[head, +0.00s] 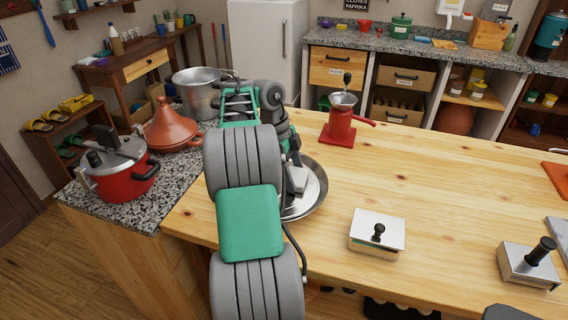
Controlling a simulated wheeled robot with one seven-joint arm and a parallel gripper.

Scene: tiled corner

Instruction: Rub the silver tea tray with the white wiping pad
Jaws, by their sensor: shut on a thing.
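The silver tea tray (319,199), round with a raised rim, lies on the wooden worktop. My arm hides its left part. My gripper (297,180) points down over the tray, partly hidden behind my own arm. It is shut on the white wiping pad (307,194), a pale flat piece that shows low inside the tray. Whether the pad touches the tray's surface cannot be told from this view.
A red coffee grinder (340,126) stands behind the tray. A silver box with a black knob (377,233) sits to the right front, and a metal press (529,264) farther right. A steel pot (195,95), a tagine (172,128) and a red pressure cooker (122,171) stand left. The right middle worktop is clear.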

